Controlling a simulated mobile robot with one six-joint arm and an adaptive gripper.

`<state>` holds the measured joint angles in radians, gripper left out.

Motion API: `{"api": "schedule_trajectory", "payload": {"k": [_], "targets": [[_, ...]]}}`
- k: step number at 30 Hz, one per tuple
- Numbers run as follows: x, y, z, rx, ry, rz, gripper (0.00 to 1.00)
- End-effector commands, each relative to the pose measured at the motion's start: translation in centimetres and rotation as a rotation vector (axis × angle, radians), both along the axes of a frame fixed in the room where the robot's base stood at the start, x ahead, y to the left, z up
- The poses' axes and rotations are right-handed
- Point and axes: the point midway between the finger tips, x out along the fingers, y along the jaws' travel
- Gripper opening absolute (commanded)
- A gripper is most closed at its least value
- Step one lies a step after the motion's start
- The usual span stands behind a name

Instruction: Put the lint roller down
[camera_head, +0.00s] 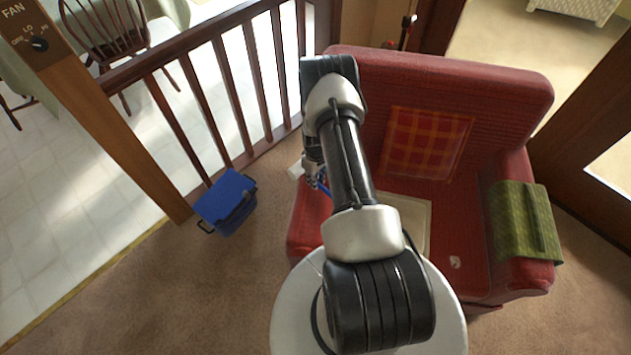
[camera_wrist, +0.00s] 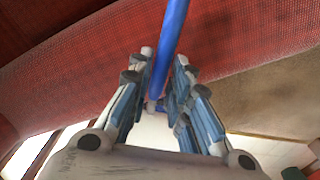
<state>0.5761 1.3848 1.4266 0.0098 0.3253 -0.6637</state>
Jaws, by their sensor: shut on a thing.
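The lint roller has a blue handle (camera_wrist: 172,38) and what looks like a white roll (camera_wrist: 155,132). My gripper (camera_wrist: 164,64) is shut on the lint roller, with its fingers on either side of the handle. In the head view my gripper (camera_head: 314,178) is over the left arm of the red armchair (camera_head: 310,215), partly hidden by my arm. The white roll (camera_head: 296,170) sticks out to the left there, and a bit of the blue handle (camera_head: 325,188) shows on the right. I cannot tell whether the roller touches the chair.
A cream flat item (camera_head: 412,215) lies on the seat, partly behind my arm. A small pale object (camera_head: 455,262) is at its right. A green cloth (camera_head: 525,222) hangs over the right armrest. A blue lidded box (camera_head: 226,203) stands on the carpet by the wooden railing (camera_head: 215,95).

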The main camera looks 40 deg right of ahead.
Motion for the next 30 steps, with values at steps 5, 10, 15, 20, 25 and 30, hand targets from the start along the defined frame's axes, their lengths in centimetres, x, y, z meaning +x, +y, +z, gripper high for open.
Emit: {"api": "schedule_trajectory", "payload": {"k": [5, 10, 15, 20, 25, 30], "targets": [[0.04, -0.03, -1.20, -0.001, -0.001, 0.000, 0.00], [0.04, -0.03, -1.15, -0.001, -0.001, 0.000, 0.00], [0.02, -0.01, -1.55, 0.000, -0.001, 0.000, 0.20], [0.02, -0.01, -1.45, 0.000, -0.001, 0.000, 0.30], [0.02, -0.01, -1.45, 0.000, -0.001, 0.000, 0.39], [0.02, -0.01, -1.45, 0.000, -0.001, 0.000, 0.39]]}}
